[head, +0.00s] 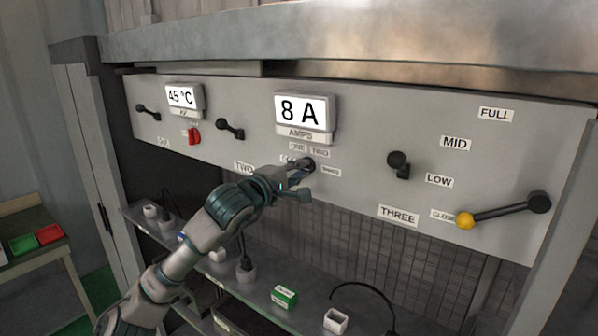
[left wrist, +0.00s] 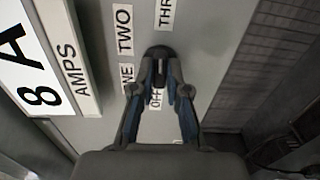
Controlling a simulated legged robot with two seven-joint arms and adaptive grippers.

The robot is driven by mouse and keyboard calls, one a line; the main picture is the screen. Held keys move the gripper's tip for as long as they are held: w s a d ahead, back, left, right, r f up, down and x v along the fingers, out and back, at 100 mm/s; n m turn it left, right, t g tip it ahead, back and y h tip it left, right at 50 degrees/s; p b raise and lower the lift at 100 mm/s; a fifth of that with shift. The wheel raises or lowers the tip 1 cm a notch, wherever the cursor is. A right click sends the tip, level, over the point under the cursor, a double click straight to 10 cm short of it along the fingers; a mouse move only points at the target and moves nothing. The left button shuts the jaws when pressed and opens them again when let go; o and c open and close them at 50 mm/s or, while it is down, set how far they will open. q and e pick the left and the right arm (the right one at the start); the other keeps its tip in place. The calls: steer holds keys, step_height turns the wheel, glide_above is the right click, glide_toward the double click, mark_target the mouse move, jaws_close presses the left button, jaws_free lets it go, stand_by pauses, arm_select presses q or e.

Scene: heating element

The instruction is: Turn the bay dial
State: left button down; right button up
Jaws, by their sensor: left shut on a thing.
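The bay dial is a dark knob (left wrist: 158,53) on the grey panel, below the AMPS display (head: 304,112), which reads 8 A. Labels ONE, TWO, THR… and OFF stand around it in the left wrist view. My left gripper (head: 298,176) reaches up to the dial from the lower left in the head view. In the left wrist view the gripper (left wrist: 162,88) has its two fingers closed in on the dial's near part, by the OFF label (left wrist: 155,98). The fingers partly hide the dial, and I cannot tell exactly where it points. My right gripper is not in view.
The panel also has a 45 °C display (head: 181,97), a red switch (head: 194,134), black knobs (head: 399,163) and a yellow-tipped lever (head: 500,213).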

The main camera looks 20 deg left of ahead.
arm_select(q)
steer(key=shift+w+d+f+m, duration=0.1)
steer(key=shift+f+m, duration=0.25)
steer(key=shift+m, duration=0.05)
steer(key=c, duration=1.2)
jaws_free()
steer(key=shift+o, duration=0.2)
steer(key=shift+r, duration=0.15)
steer(key=shift+s, duration=0.3)
steer(key=v, duration=1.1)
steer(key=shift+s+a, duration=0.2)
steer(key=shift+a, duration=0.1)
steer(key=shift+d, duration=0.15)
